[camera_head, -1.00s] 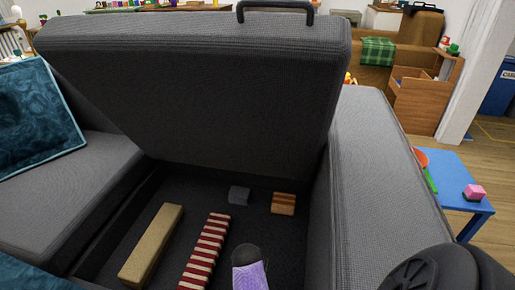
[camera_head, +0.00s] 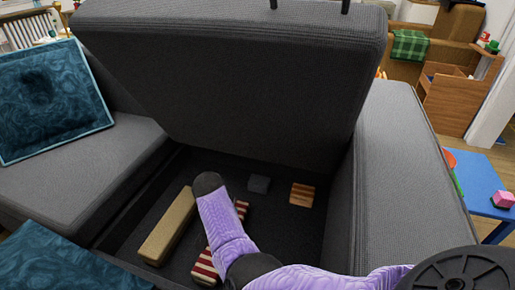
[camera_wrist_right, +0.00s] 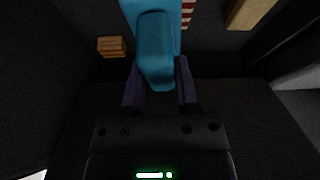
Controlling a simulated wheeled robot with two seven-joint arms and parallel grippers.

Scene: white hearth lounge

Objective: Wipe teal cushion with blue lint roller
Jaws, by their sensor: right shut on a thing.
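A teal cushion (camera_head: 48,100) leans on the grey sofa at the left of the head view. A second teal piece, which looks like a cushion (camera_head: 60,262), is cut off at the lower left corner. In the right wrist view my right gripper (camera_wrist_right: 160,82) is shut on a bright blue object, which looks like the blue lint roller (camera_wrist_right: 155,30). Its far end is cut off by the top edge. In the head view my purple right arm reaches over the open sofa storage; the gripper and roller are hidden there. My left gripper is not in view.
The sofa's storage well (camera_head: 285,225) lies open under its raised grey lid (camera_head: 230,85). A blue table (camera_head: 480,185) stands at the right.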

